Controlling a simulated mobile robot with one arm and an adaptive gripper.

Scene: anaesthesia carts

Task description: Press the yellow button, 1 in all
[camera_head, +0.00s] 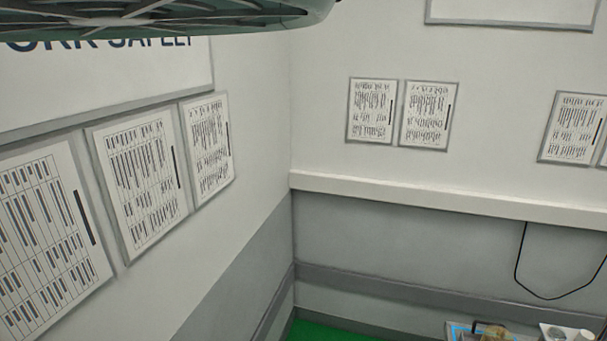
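No yellow button can be made out in the head view. My gripper is not in view. The top of what may be a cart (461,330) shows at the bottom right edge, with small items on it. Most of it is cut off by the frame, so I cannot tell what it carries.
Two walls meet in a corner, with framed notices (145,183) on the left wall and more (372,110) on the back wall. A white rail (440,200) and a hanging black cable (518,262) are at right. Green floor (325,331) shows below.

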